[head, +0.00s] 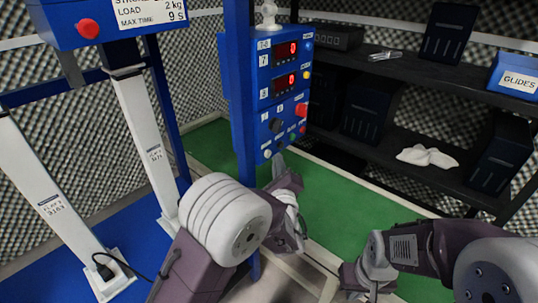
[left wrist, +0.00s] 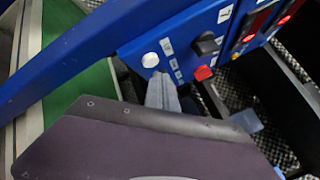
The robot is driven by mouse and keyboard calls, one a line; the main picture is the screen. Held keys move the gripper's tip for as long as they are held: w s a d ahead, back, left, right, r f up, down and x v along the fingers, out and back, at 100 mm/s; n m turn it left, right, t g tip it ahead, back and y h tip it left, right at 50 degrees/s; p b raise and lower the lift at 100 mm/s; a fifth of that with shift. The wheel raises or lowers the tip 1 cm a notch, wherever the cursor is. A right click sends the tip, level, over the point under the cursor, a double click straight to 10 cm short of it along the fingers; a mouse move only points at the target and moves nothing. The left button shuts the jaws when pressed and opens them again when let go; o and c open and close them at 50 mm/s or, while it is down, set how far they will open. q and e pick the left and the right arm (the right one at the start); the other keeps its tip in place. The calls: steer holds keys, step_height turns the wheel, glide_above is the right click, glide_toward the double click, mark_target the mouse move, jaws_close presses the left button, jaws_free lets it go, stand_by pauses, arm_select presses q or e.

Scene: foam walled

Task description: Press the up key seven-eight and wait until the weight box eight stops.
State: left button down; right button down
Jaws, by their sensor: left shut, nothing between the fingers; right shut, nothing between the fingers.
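The blue control panel (head: 262,100) stands on a post in the middle of the head view, with two red displays each reading 0. Its lower part carries a black knob (head: 275,125), a red button (head: 301,110), small green and red keys, and a white round key (head: 267,154). I cannot read which is the up key seven-eight. My left gripper (head: 280,160) is shut and empty, its tip close to the white key, which also shows in the left wrist view (left wrist: 150,60); I cannot tell if they touch. My right gripper (head: 360,279) is shut, low and away from the panel. I cannot identify weight box eight.
A dark shelf (head: 395,69) at right holds dark boxes, a white cloth (head: 427,156) and a blue GLIDES bin (head: 514,77). A green mat (head: 335,195) covers floor behind the panel.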

arm_select(q)
steer(key=shift+a, duration=0.1)
steer(key=shift+w+a+b, duration=0.25)
steer(key=shift+w+b, duration=0.05)
